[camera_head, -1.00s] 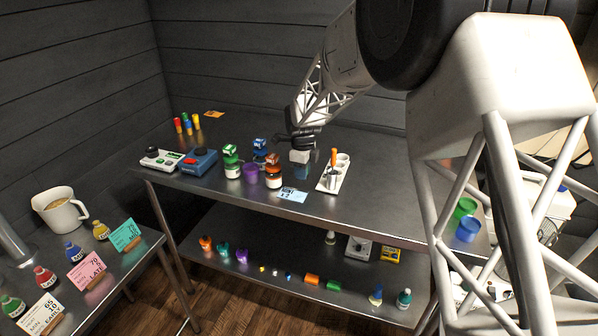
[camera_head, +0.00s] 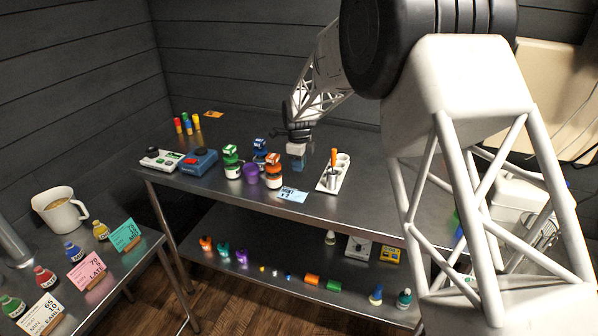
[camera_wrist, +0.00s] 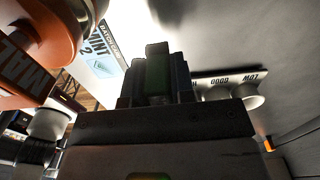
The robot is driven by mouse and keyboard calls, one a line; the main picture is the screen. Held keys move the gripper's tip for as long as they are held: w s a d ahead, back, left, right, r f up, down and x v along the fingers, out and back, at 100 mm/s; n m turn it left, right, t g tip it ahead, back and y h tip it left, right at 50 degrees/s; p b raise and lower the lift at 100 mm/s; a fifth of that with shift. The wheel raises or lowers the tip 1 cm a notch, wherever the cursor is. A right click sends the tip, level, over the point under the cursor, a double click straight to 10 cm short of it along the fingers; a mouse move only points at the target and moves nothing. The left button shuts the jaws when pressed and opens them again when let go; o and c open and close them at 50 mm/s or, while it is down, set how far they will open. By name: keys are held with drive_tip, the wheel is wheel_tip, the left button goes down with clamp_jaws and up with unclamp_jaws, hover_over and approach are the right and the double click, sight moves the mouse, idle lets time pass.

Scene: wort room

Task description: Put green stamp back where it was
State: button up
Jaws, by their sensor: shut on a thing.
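My gripper (camera_head: 298,158) hangs above the middle of the steel table (camera_head: 215,190), behind the blue card and left of the white rack. In the wrist view its dark fingers (camera_wrist: 155,82) are closed on a dark green piece, which I take as the green stamp (camera_wrist: 156,73). Only a narrow part of it shows between the fingers. In the head view the stamp is too small and too hidden to make out. Whether it touches the table cannot be told.
A blue card (camera_head: 292,194) lies in front. The white rack (camera_head: 329,185) holds an orange-handled tool.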

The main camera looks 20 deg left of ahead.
drive_tip(key=shift+f, duration=1.6)
drive_tip(key=shift+f, duration=0.1)
drive_tip(key=o, duration=0.8)
drive_tip(key=shift+c, duration=0.2)
wheel_tip(320, 180, up, 12)
drive_tip(key=shift+r, duration=0.1)
